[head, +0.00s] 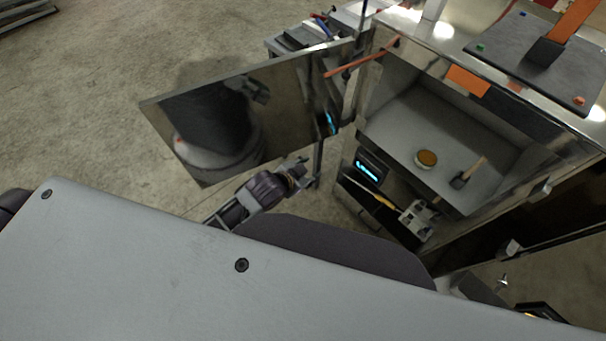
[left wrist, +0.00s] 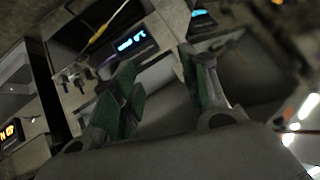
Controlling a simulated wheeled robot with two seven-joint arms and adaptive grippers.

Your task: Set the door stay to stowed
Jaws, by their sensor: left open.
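The orange door stay (head: 362,57) is a thin bar at the top of the open cabinet. It slants from the cabinet's top edge toward the door's upper edge; I cannot tell whether its end touches the door. The shiny metal door (head: 255,112) stands swung open to the left. My left gripper (head: 302,170) is below the door's lower right part, well below the stay. Its green-padded fingers (left wrist: 165,90) are apart with nothing held between them in the left wrist view. The stay cannot be made out there. My right gripper is not seen.
The open compartment (head: 400,130) holds a round orange-topped tin (head: 427,158) and a mallet (head: 469,174). A unit with a lit blue display (head: 368,171) sits below. A dark mat (head: 500,50) lies on top.

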